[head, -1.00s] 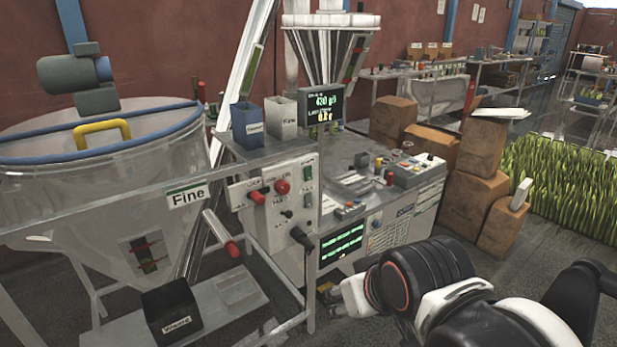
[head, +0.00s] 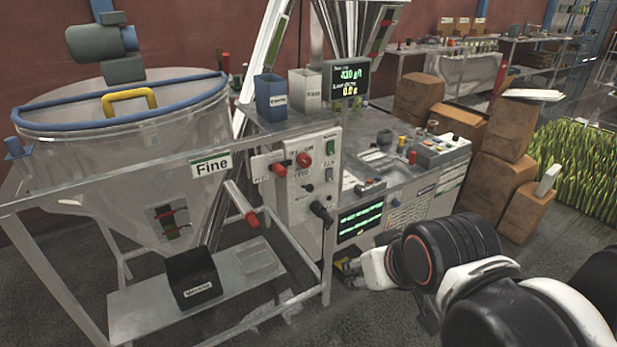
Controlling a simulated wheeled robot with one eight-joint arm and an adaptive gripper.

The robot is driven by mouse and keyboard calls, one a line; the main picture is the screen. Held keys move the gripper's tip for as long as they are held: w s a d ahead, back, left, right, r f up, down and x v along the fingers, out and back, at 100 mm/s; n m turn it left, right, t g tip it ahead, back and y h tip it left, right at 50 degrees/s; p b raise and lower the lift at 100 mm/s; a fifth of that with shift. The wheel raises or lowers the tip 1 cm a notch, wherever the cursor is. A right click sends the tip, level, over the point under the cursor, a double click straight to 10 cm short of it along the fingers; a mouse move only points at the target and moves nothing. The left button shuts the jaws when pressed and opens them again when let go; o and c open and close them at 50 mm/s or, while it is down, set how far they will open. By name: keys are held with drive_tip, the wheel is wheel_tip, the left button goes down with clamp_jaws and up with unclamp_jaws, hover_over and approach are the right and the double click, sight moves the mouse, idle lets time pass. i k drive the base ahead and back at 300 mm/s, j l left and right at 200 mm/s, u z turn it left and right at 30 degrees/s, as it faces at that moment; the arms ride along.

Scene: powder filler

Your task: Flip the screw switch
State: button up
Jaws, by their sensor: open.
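The white control panel (head: 294,210) of the powder filler stands near the middle of the head view. It carries a red knob (head: 304,159), a red-tipped switch (head: 279,169), a small black knob (head: 307,187), a green rocker (head: 330,147) and a black-handled lever (head: 320,211). The labels are too small to read surely, so I cannot tell which is the screw switch. My gripper (head: 345,266) is low and right of the panel, in front of the cabinet with green readouts (head: 360,220). It is small, open, apart from the switches, and partly hidden by my arm.
A clear hopper (head: 115,150) with a blue rim stands at left behind a metal frame labelled Fine (head: 212,166). A red-tipped handle (head: 252,219) juts out left of the panel. A black box (head: 192,278) sits on the low shelf. Cardboard boxes (head: 500,160) stand at right.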

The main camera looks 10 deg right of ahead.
sight(330, 145)
drive_tip(key=i+j, duration=0.2)
drive_tip(key=i, duration=0.3)
drive_tip(key=i+j, duration=0.15)
drive_tip(key=i, duration=0.3)
drive_tip(key=k+l, duration=0.2)
drive_tip(key=i+j, duration=0.2)
drive_tip(key=z, duration=0.05)
